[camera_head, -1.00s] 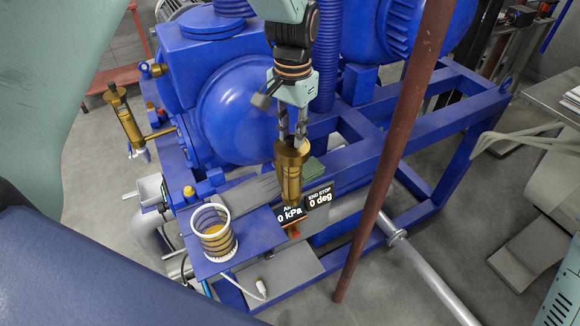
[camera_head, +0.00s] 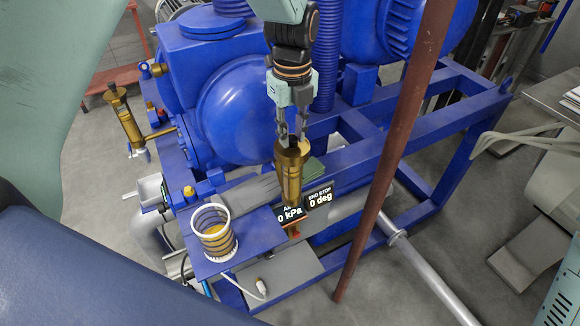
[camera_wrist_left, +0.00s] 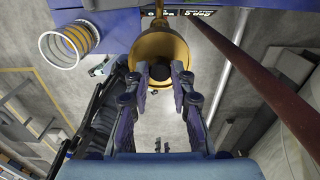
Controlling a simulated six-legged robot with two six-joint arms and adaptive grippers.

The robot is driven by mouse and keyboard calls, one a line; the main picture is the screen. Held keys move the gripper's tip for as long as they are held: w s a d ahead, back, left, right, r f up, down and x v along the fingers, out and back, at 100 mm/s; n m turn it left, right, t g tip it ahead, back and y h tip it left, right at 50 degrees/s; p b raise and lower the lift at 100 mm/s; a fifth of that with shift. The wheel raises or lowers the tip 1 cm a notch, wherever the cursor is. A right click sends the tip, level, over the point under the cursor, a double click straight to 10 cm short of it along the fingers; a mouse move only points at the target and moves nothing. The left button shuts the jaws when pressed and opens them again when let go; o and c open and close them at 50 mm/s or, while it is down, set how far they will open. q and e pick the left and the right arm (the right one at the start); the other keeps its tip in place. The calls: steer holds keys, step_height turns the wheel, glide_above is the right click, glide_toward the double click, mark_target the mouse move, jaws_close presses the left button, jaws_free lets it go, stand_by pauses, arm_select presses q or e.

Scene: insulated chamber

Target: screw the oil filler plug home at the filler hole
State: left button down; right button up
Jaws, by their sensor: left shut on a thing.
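My left gripper (camera_head: 291,140) comes down from the top and is shut on a brass tapered piece (camera_head: 290,178), wide at the top and narrow below. I cannot tell for sure whether this is the filler plug. In the left wrist view the brass piece (camera_wrist_left: 158,42) shows a round dark recess, with the left gripper's fingers (camera_wrist_left: 160,78) on both sides of it. Its lower end hangs by two displays, one reading "END STOP 0 deg" (camera_head: 319,198) and the other "0 kPa" (camera_head: 291,214). A filler hole cannot be made out. My right gripper is not in view.
The blue pump (camera_head: 240,105) stands behind on a blue frame (camera_head: 440,130). A ringed cup (camera_head: 214,232) with yellowish contents stands on a blue shelf (camera_head: 255,232). A brown pole (camera_head: 390,150) rises close right of the gripper. A small brass cap (camera_head: 189,191) sits at left.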

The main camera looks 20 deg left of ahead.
arm_select(q)
steer(key=c, duration=1.1)
jaws_free()
steer(key=c, duration=0.3)
steer(key=shift+c, duration=0.2)
